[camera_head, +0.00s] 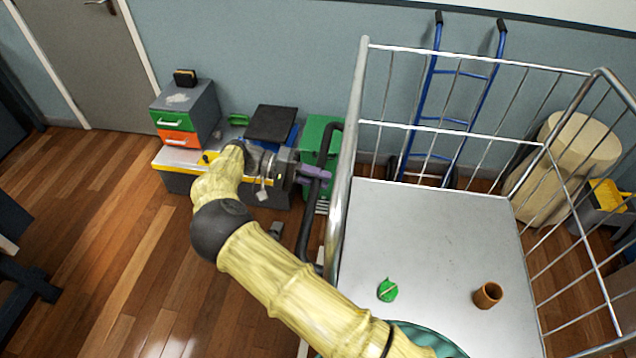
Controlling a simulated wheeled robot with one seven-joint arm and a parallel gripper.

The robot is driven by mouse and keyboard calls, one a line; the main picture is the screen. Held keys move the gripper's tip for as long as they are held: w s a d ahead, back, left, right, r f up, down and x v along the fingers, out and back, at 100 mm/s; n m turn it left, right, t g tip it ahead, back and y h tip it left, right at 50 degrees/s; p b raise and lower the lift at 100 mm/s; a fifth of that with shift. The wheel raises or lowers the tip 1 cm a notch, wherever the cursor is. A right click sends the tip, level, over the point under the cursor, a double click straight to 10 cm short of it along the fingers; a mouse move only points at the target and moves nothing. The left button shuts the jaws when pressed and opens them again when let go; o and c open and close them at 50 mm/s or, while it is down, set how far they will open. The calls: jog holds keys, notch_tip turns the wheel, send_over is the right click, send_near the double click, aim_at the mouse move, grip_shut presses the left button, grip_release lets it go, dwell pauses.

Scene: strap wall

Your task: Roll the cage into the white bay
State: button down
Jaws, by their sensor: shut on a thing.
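The cage (436,240) is a wire-sided trolley with a pale grey deck, filling the right half of the head view. A black handle (307,222) stands out from its left side. My gripper (318,174), with purple fingers, is shut on the upper part of this handle. My pale yellow arm crosses in front of the cage's lower left. The cage's wheels are hidden. I cannot make out the white bay in this view.
On the deck are a green item (387,290), a brown cup (488,295) and a partly hidden teal round thing (428,338). Drawers (186,118), a green box (316,134), a blue hand truck (455,90) and a beige bin (568,150) stand along the wall. Wooden floor (105,220) is clear at left.

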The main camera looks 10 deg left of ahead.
jog(key=shift+f, duration=0.1)
jog(key=c, duration=1.3)
grip_release()
